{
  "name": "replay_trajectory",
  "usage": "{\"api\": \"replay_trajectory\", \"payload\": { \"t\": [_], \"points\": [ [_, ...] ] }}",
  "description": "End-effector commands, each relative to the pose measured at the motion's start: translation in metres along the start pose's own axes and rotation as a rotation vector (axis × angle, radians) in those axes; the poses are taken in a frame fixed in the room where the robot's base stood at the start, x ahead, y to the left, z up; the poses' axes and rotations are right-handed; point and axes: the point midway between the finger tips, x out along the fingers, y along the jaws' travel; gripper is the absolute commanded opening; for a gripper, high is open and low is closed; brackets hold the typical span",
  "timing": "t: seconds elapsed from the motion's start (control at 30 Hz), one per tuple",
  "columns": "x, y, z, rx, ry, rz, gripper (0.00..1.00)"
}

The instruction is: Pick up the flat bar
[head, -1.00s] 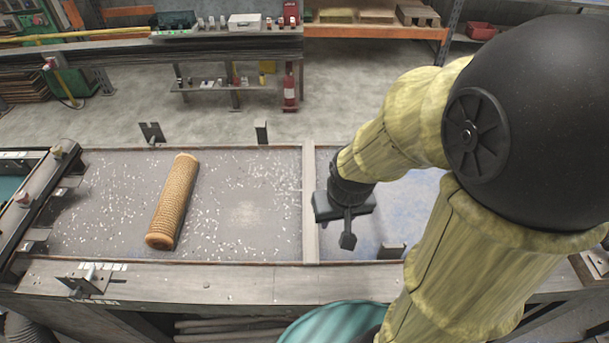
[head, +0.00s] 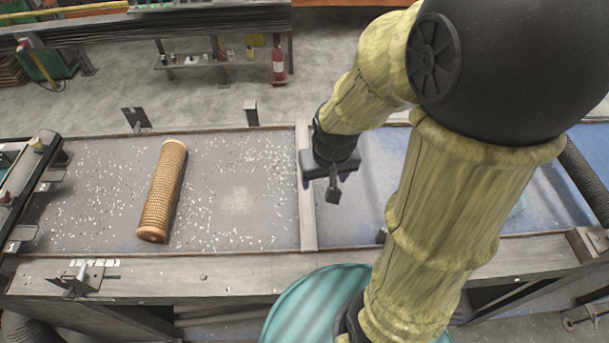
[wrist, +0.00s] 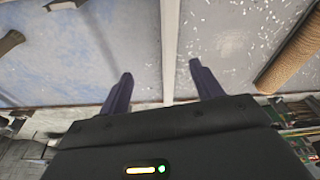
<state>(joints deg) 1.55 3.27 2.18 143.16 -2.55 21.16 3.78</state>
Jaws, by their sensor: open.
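My gripper (head: 332,188) hangs over the table, just right of the pale divider strip (head: 307,225). In the wrist view my gripper (wrist: 160,70) is open, with nothing between its two fingers. I cannot pick out a flat bar with certainty. A dark, narrow piece (wrist: 10,42) lies on the bluish surface at the upper left of the wrist view, apart from the fingers; it may be the bar, but it is cut off by the frame. My arm hides part of the right table section in the head view.
An orange-brown mesh tube (head: 163,192) lies on the left table section (head: 235,195) among white flecks; it also shows in the wrist view (wrist: 292,50). Small upright brackets (head: 135,118) (head: 251,112) stand along the far edge. The bluish right section (head: 370,195) looks mostly clear.

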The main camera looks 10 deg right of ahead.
Motion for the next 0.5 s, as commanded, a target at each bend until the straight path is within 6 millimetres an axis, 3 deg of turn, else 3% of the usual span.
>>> {"api": "replay_trajectory", "payload": {
  "t": [0.3, 0.5],
  "points": [
    [0.042, -0.002, -0.095, 0.107, -0.059, 0.026, 0.65],
    [0.063, -0.003, -0.129, 0.172, -0.069, 0.024, 0.65]
  ]
}}
